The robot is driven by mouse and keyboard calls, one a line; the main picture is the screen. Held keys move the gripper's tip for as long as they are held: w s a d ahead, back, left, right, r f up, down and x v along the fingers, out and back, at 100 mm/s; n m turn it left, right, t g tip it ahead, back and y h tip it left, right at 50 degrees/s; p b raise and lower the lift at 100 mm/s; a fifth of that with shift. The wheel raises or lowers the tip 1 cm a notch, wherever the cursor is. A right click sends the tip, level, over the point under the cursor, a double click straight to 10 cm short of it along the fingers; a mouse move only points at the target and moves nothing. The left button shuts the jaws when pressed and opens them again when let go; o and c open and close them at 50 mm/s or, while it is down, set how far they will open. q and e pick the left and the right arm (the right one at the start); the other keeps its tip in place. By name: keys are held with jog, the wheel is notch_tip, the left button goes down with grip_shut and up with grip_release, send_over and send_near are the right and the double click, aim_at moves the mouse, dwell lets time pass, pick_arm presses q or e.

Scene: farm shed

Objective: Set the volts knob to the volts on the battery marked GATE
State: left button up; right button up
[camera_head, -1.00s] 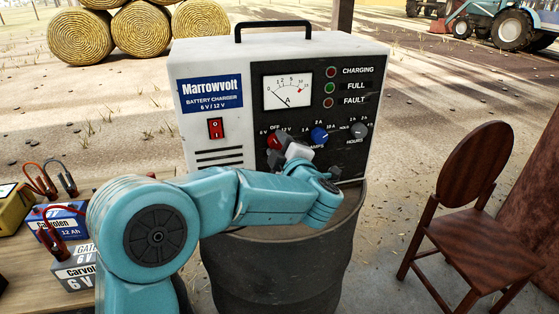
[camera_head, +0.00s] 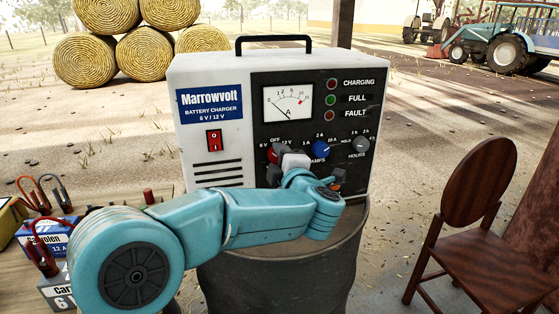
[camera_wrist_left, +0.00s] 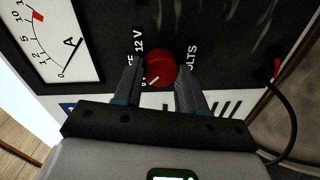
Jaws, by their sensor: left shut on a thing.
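The red volts knob (camera_head: 272,153) is on the black panel of the white battery charger (camera_head: 210,132), under the OFF, 6 V and 12 V marks. My left gripper (camera_head: 282,156) is shut on it from the front. In the left wrist view the knob (camera_wrist_left: 161,66) sits between the two fingers. Its white line points down and left, away from the 12 V print. A finger hides the print near the line. The grey battery (camera_head: 55,288), whose GATE label showed earlier, is at the lower left with a "6" showing; my left arm hides the rest. My right gripper is not in view.
The blue amps knob (camera_head: 321,149) and grey hours knob (camera_head: 361,144) are right of the volts knob. The charger stands on a dark drum (camera_head: 290,280). A blue battery (camera_head: 46,238) stands behind the grey one. A wooden chair (camera_head: 490,260) is at the right.

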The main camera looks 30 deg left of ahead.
pick_arm(q)
jog(key=o, duration=1.1)
jog(key=shift+c, duration=0.2)
jog(key=b+v, duration=0.1)
jog(key=v, duration=1.5)
jog(key=shift+s+d, duration=0.1)
jog(key=shift+d, duration=0.1)
